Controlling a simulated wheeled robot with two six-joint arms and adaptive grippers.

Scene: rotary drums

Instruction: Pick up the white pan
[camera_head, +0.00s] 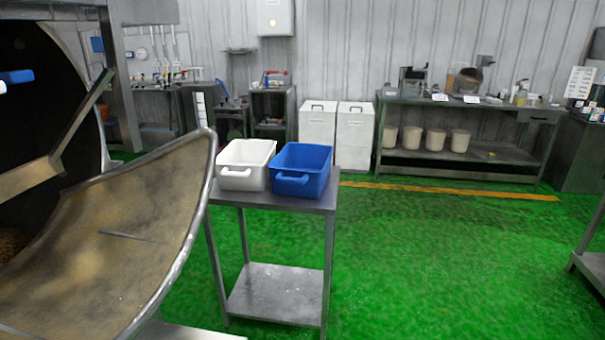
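The white pan (243,180) is a rectangular open tub with a handle on its near end. It stands upright on the top of a small metal table (317,204), near the table's left side. A blue pan (300,184) of like shape stands close beside it on the right. The inside bottom of the white pan is mostly hidden by its walls. Neither of my grippers shows in the head view.
A large metal drum chute (120,235) fills the left foreground, its rim close to the table's left side. A workbench (470,166) and white bins (354,138) stand along the back wall. The green floor (430,260) right of the table is open.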

